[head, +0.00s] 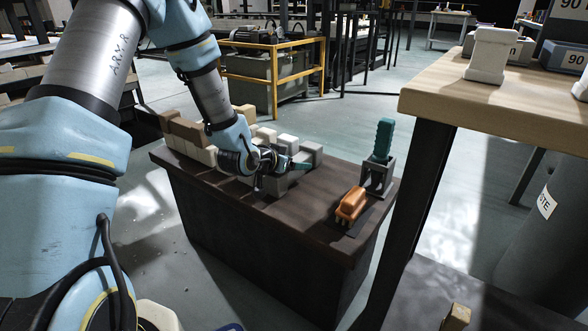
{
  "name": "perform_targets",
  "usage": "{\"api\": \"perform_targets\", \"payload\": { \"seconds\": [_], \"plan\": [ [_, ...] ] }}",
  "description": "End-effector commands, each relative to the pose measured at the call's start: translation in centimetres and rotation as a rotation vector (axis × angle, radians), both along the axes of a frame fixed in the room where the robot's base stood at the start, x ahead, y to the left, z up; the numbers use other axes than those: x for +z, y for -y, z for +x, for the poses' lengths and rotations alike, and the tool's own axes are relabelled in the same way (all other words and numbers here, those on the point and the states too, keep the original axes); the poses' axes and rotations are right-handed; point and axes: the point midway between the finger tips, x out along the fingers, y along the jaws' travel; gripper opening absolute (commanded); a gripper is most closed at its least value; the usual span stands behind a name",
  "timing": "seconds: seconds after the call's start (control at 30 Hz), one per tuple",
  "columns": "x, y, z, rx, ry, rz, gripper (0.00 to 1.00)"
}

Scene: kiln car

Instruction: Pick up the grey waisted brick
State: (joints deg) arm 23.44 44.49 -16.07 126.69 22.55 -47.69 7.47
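Several bricks stand close together on the dark-topped kiln car (318,205), in brown, tan, whitish and grey. Grey bricks (312,152) are at the right end of the group, and another grey block (277,186) shows just below my gripper. I cannot make out a waist on any of them at this size. My gripper (291,166) is low among the grey bricks, reaching in from the upper left. Its fingers are small and partly hidden, so I cannot tell whether it holds or touches a brick. The wrist covers part of the group.
An orange-backed brush (351,204) lies on the right of the car top, beside a teal-handled tool (384,139) upright in a grey holder (378,178). A wooden table (475,90) with a pale waisted block (490,55) stands at right.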

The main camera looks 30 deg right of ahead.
Motion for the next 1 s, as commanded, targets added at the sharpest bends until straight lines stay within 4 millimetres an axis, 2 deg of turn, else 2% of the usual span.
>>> {"api": "perform_targets", "payload": {
  "seconds": [0.07, 0.63, 1.0],
  "plan": [
    [0.01, -0.02, 0.00, 0.000, 0.000, 0.000, 0.65],
    [0.01, -0.04, 0.00, 0.000, 0.000, 0.000, 0.01],
    [0.00, -0.04, 0.00, 0.000, 0.000, 0.000, 0.00]
  ]
}}
